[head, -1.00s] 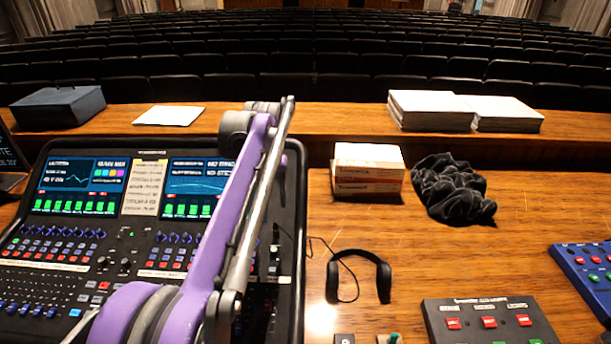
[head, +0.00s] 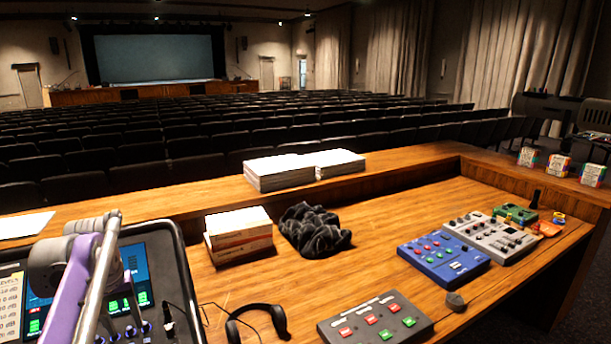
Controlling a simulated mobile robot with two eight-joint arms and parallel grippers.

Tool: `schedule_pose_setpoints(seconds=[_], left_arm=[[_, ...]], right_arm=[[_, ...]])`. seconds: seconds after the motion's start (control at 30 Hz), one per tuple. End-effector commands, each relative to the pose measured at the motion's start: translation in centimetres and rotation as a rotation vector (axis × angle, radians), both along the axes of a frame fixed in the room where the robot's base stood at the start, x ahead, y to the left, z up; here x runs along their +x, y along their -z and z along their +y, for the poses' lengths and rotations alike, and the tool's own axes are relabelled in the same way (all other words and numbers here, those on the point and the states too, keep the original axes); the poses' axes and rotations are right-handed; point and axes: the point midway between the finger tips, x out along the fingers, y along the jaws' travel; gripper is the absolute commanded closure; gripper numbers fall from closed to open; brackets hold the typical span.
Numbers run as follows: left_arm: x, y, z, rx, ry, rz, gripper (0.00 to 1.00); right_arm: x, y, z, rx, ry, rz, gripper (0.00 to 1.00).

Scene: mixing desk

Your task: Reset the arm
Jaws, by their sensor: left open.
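My left arm (head: 82,270), purple and grey with a silver rod, rises at the lower left over the mixing console (head: 170,262). It covers part of the console's screens. My left gripper is open, but its fingertips are hard to make out behind the arm's far end. I see nothing held there. My right arm and right gripper are out of view.
Headphones (head: 276,314), boxes (head: 238,240), a dark crumpled cloth (head: 312,232), a grey button box (head: 375,322), a blue button box (head: 443,258) and a grey mixer (head: 492,237) lie on the wooden desk (head: 390,218). Paper stacks (head: 280,172) lie on the raised ledge. Bare wood lies between them.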

Motion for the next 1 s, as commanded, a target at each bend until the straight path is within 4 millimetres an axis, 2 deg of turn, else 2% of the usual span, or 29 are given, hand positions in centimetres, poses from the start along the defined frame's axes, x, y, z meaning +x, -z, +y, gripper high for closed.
schedule_pose_setpoints(seconds=[0.03, 0.23, 0.37, 0.47, 0.6, 0.8, 0.9, 1.0], left_arm=[[-0.6, 0.1, -1.5, 0.005, 0.024, -0.013, 0.47], [-3.2, 1.4, -6.3, 0.029, 0.115, -0.071, 0.47], [-6.0, 3.1, -9.8, 0.044, 0.185, -0.118, 0.47], [-9.0, 5.1, -12.9, 0.057, 0.251, -0.165, 0.47], [-13.9, 8.9, -16.8, 0.072, 0.349, -0.236, 0.47], [-19.7, 14.1, -20.1, 0.086, 0.455, -0.319, 0.47], [-21.3, 15.7, -20.9, 0.089, 0.484, -0.344, 0.47], [-22.1, 16.5, -21.2, 0.09, 0.498, -0.355, 0.47]], right_arm=[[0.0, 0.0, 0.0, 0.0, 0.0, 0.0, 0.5], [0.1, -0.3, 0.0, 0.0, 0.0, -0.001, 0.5], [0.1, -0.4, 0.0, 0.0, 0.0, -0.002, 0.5], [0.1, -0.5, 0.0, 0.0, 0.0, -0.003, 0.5], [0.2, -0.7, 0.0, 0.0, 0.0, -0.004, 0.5], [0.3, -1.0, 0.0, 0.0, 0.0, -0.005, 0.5], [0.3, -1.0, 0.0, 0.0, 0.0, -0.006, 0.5], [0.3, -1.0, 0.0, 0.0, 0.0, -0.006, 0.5]])
